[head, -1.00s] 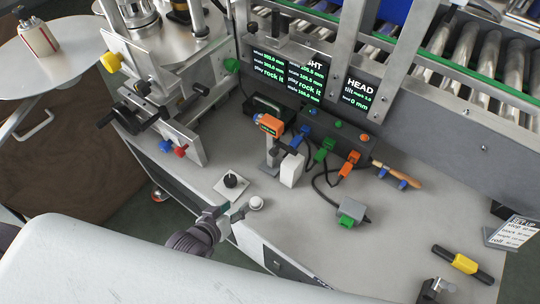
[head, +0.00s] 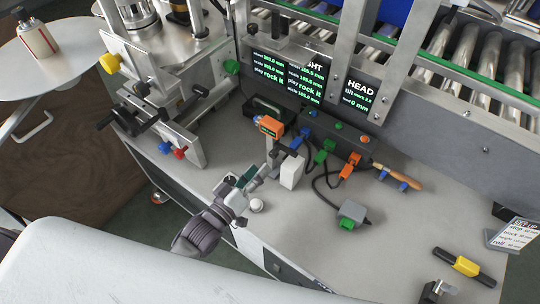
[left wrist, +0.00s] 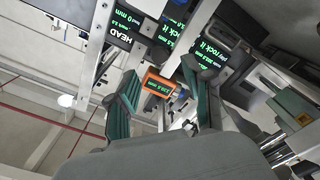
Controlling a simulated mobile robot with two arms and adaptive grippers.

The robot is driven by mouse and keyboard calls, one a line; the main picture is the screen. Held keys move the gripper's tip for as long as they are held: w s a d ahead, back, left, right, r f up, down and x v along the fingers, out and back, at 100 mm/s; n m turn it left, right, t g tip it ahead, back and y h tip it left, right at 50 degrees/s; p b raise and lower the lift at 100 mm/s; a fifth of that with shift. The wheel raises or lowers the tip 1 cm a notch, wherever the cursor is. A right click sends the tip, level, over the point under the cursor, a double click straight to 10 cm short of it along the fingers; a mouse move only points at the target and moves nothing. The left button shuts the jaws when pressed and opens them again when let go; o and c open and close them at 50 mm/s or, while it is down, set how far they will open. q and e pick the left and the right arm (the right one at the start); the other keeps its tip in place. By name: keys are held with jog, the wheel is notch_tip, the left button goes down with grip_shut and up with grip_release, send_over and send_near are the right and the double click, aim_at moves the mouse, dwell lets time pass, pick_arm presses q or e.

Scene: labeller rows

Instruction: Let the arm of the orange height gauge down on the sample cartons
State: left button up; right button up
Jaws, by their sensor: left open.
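The orange height gauge (head: 270,126) stands upright on the bench, its orange display head on top of a grey post. It also shows in the left wrist view (left wrist: 157,86), between my finger pads. Its dark arm (head: 284,153) reaches out over the white sample cartons (head: 292,172). I cannot tell whether the arm touches them. My left gripper (head: 257,178) is open and empty, low in front of the gauge's post and left of the cartons. In the left wrist view its two green-padded fingers (left wrist: 163,108) are spread apart.
A white round knob (head: 256,206) is close beside my left gripper. Cables and a grey box with a green plug (head: 352,213) lie right of the cartons. Dark display panels (head: 300,75) stand behind.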

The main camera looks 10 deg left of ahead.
aim_at(271, 156)
pick_arm(q)
jog(key=x, duration=0.6)
jog(key=shift+c, duration=0.3)
